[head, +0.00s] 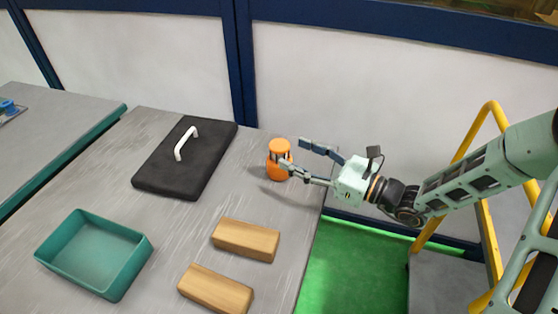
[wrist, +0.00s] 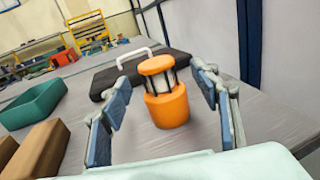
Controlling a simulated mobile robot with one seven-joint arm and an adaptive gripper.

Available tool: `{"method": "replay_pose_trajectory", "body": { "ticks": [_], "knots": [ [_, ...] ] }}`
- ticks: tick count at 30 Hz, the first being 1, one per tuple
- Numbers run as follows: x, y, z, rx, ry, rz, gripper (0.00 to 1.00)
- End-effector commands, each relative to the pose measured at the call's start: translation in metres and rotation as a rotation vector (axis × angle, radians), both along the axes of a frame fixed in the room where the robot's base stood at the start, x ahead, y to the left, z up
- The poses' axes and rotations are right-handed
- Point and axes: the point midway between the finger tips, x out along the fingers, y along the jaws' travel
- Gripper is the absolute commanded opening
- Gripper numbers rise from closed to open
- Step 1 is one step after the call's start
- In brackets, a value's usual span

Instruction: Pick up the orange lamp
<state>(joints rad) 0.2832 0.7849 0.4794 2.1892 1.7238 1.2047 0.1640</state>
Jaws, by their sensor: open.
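The orange lamp (head: 279,172) stands upright on the grey table near its right back edge. It has an orange base, a dark-barred clear middle and an orange cap. In the wrist view the lamp (wrist: 166,104) is between my finger pads and slightly ahead, with a gap on each side. My gripper (head: 296,156) reaches in from the right. It is open and empty, and one finger overlaps the lamp in the head view. The open fingers also show in the wrist view (wrist: 160,85).
A black board with a white handle (head: 170,175) lies left of the lamp. Two wooden blocks (head: 246,240) and a teal tray (head: 80,266) are nearer the front. A blue-framed wall (head: 330,90) rises behind the table. A yellow-railed step (head: 487,190) stands to the right.

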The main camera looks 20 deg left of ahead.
Motion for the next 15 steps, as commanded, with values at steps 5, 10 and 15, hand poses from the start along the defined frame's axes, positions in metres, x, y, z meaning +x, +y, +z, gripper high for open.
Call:
{"method": "replay_pose_trajectory", "body": {
  "ticks": [5,10,15],
  "knots": [
    [0.0,0.017,0.0,0.0,-0.002,0.004,0.57],
    [0.002,0.043,0.0,-0.001,-0.003,0.004,0.57],
    [0.004,0.055,0.0,-0.001,-0.002,0.002,0.57]
  ]
}}
